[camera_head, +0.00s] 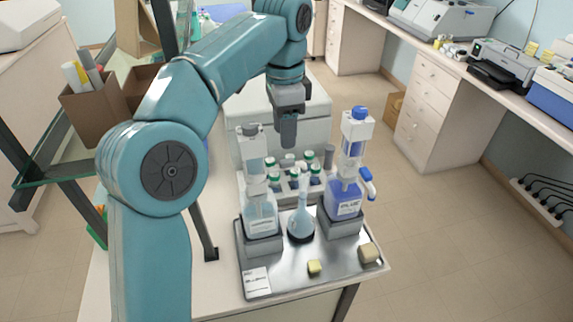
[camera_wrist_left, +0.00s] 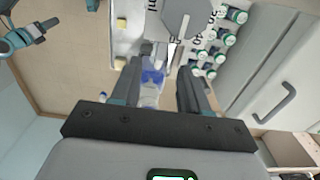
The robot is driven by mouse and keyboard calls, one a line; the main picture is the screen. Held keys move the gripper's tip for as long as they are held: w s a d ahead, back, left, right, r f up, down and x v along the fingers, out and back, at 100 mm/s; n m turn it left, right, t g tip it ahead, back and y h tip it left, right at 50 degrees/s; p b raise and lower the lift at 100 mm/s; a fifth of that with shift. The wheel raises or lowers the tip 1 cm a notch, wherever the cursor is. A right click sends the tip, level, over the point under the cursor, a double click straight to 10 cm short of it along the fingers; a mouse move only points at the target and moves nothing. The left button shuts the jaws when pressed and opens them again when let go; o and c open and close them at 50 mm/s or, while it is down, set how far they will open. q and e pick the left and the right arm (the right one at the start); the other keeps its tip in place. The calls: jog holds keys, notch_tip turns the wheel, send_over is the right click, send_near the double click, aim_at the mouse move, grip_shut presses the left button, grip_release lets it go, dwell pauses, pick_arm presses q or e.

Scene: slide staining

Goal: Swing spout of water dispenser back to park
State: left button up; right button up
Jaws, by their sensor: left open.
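The water dispenser (camera_head: 261,212) is a clear bottle with a tall pump head and grey cap, on a grey block at the left of the metal tray (camera_head: 285,268). I cannot make out its spout. The blue dispenser (camera_head: 343,198) stands at the right, with a blue and white arm on its right side. A round flask (camera_head: 301,223) of pale blue liquid stands between them. My left gripper (camera_head: 288,132) points down, empty, above and behind the water dispenser's head. In the left wrist view its fingers (camera_wrist_left: 160,70) are apart, with clear and blue glassware beyond. My right gripper is out of view.
A rack of green-capped vials (camera_head: 308,166) stands behind the dispensers. A glass shelf (camera_head: 55,160) is at the left.

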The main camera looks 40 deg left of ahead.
aim_at(283, 162)
pick_arm(q)
jog(key=f, duration=0.4)
jog(key=f+b, duration=0.1)
jog(key=f, duration=0.2)
jog(key=shift+w+a, duration=0.1)
jog(key=shift+a, duration=0.2)
jog(key=shift+d+f, duration=0.25)
jog(key=shift+f, duration=0.15)
jog(key=shift+a+f, duration=0.1)
jog(key=shift+a, duration=0.1)
grip_shut()
